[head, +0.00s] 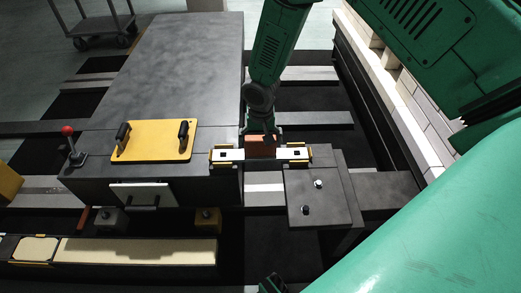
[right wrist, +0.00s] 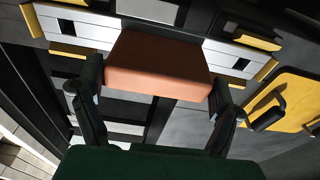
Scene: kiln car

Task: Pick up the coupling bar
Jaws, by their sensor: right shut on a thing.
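The coupling bar (head: 231,155) is a pale bar with dark square marks, yellow pieces around its ends and an orange-brown grip block in its middle. It lies across the gap between the grey car deck and a smaller grey block. In the right wrist view the bar (right wrist: 222,50) spans the picture behind its block. My right gripper (head: 262,142) reaches down from above and is shut on the block, with one finger at each side of it (right wrist: 158,82). A dark and green fragment at the bottom edge of the head view may be my left gripper; its fingers are hidden.
A yellow plate (head: 153,146) with two black handles lies on the car deck (head: 185,60), left of the bar. A red-knobbed lever (head: 70,145) stands at its left. The smaller grey block (head: 318,203) carries two pins. A pale brick wall (head: 415,105) is at right.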

